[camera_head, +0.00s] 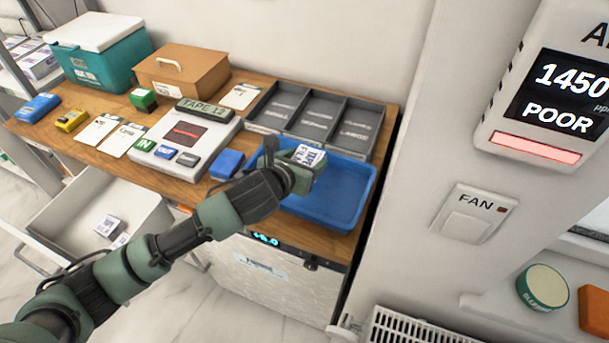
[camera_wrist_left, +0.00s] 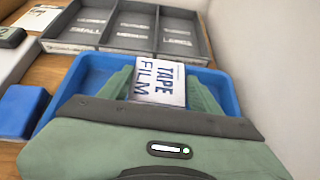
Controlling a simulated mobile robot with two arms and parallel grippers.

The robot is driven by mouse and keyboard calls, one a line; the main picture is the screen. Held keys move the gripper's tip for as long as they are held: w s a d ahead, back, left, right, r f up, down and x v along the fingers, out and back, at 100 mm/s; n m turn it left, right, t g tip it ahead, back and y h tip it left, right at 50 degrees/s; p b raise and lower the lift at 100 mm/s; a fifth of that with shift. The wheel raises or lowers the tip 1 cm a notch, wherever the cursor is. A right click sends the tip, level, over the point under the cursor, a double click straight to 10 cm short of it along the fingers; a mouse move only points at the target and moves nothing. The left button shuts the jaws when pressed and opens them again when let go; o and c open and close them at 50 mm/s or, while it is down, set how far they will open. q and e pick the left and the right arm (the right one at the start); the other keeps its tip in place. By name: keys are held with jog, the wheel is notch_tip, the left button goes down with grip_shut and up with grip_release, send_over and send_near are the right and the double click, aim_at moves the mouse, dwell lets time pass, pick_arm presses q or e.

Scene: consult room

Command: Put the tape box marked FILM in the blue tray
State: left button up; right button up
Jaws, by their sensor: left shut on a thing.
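The white tape box (camera_wrist_left: 158,82) shows blue lettering TAPE FILM in the left wrist view. My left gripper (camera_wrist_left: 160,90) is shut on it, a finger on each side. In the head view the box (camera_head: 308,155) and my left gripper (camera_head: 300,165) are over the left back part of the blue tray (camera_head: 345,215). The tray also shows in the left wrist view (camera_wrist_left: 225,88), around and below the box. I cannot tell how high the box is above the tray floor. The tray's visible floor is bare. My right gripper is not in view.
A grey three-compartment organizer (camera_head: 376,110) stands behind the tray. A blue box (camera_head: 227,164) and a grey device marked TAPE 12 (camera_head: 205,138) are to the tray's left. An open drawer (camera_head: 75,215) with small boxes is at front left. A wall is close on the right.

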pick_arm(q)
jog(key=shift+a+f, duration=0.1)
jog(key=shift+f, duration=0.85)
notch_tip(320, 180, down, 4)
jog(key=shift+f, duration=0.2)
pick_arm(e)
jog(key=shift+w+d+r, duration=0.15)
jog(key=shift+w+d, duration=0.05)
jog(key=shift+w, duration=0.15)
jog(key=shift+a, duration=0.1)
pick_arm(q)
jog(key=shift+f, duration=0.2)
jog(key=o, duration=1.4)
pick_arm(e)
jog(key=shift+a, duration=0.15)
pick_arm(q)
jog(key=shift+r, duration=0.15)
